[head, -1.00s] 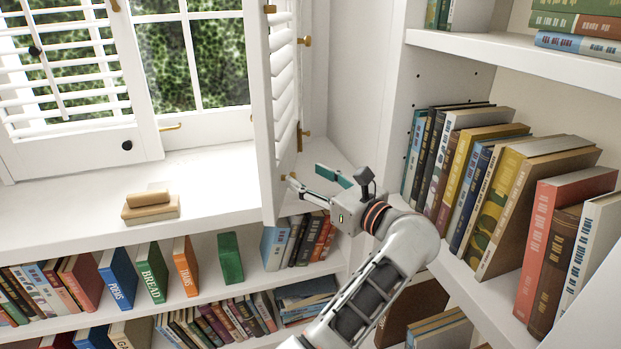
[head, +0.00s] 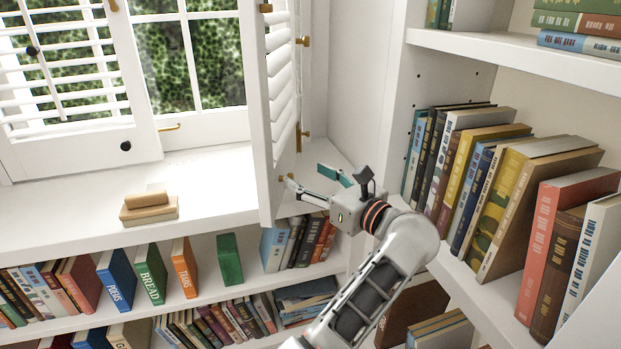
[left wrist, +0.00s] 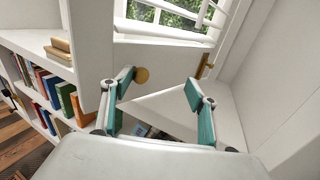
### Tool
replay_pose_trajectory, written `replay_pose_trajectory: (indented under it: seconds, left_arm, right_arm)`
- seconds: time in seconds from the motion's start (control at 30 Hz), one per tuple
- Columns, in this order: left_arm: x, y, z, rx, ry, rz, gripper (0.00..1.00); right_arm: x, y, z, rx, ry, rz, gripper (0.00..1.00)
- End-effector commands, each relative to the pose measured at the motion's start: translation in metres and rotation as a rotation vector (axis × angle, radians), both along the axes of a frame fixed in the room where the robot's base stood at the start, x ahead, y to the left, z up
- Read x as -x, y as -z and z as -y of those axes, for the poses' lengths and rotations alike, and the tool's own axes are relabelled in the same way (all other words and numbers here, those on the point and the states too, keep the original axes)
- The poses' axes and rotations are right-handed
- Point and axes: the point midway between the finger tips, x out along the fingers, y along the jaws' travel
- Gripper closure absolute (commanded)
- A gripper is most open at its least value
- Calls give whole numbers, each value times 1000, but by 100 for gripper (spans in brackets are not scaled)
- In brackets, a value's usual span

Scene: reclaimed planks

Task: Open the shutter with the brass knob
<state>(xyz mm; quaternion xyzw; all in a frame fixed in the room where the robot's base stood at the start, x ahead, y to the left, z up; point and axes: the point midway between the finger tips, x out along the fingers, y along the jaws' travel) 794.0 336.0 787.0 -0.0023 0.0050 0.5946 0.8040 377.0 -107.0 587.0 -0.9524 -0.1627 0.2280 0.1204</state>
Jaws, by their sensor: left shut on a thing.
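The white louvred shutter (head: 263,150) stands swung out from the window at the right, hinged on the side wall. Its lower rail and stile also show in the left wrist view (left wrist: 90,45). The brass knob (head: 288,178) sits low on the shutter's right-hand face; in the left wrist view the knob (left wrist: 141,75) is right beside the left finger's tip. My right gripper is in neither view.
A tan block (head: 149,206) lies on the white sill (head: 200,190). Another shutter (head: 70,100) covers the window's left part. Bookshelves with several books (head: 500,190) stand close to the right of my arm. Low shelves run below the sill.

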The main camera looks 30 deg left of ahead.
Motion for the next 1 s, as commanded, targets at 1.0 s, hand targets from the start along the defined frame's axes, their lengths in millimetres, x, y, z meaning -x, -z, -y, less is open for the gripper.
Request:
replay_pose_trajectory:
  seconds: [1.0]
  left_arm:
    - [1, -102, 0, -11, 1, 8, 83]
  right_arm:
    - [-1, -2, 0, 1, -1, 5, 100]
